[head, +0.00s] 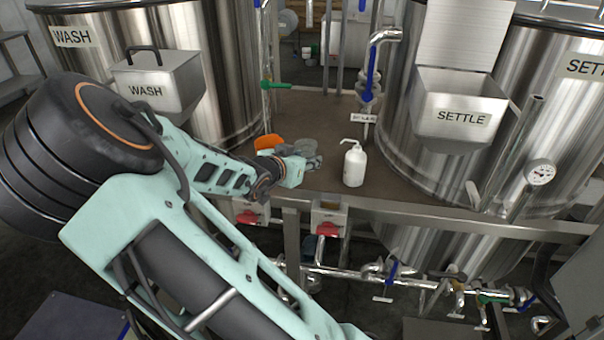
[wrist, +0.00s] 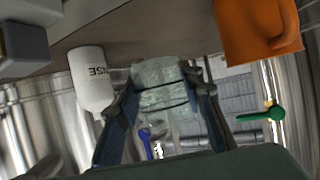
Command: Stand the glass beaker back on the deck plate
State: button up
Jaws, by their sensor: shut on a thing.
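The clear glass beaker (head: 306,147) is at my gripper (head: 313,160) over the brown deck plate (head: 330,115), between the two tanks. In the wrist view my gripper (wrist: 164,88) has one finger on each side of the beaker (wrist: 162,73) and is shut on it. The deck plate (wrist: 125,22) lies at the top of that view, so the picture is turned over. The beaker looks roughly upright. I cannot tell whether its base touches the plate or hangs just above it. My gripper partly hides it in the head view.
A white rinse bottle (head: 354,165) stands right of my gripper. An orange jug (head: 268,143) stands close on the left. The WASH tank (head: 222,60) and SETTLE tank (head: 400,130) flank the plate. A pipe with a blue-handled valve (head: 371,75) rises behind. Red-fronted boxes (head: 330,220) hang at the front edge.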

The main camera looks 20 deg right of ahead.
aim_at(306, 178)
jog(key=shift+w+d+f+b, duration=0.15)
jog(key=shift+w+d+f, duration=0.2)
jog(key=shift+f, duration=0.2)
jog(key=shift+w+d+f+b, duration=0.15)
jog(key=shift+w+d+f, duration=0.1)
jog(key=shift+w+f, duration=0.25)
jog(key=shift+w+d+f+b, duration=0.1)
jog(key=shift+f+b, duration=0.4)
jog(key=shift+f, duration=1.25)
jog(key=shift+f, duration=0.2)
jog(key=o, duration=1.2)
jog(key=shift+o, duration=0.2)
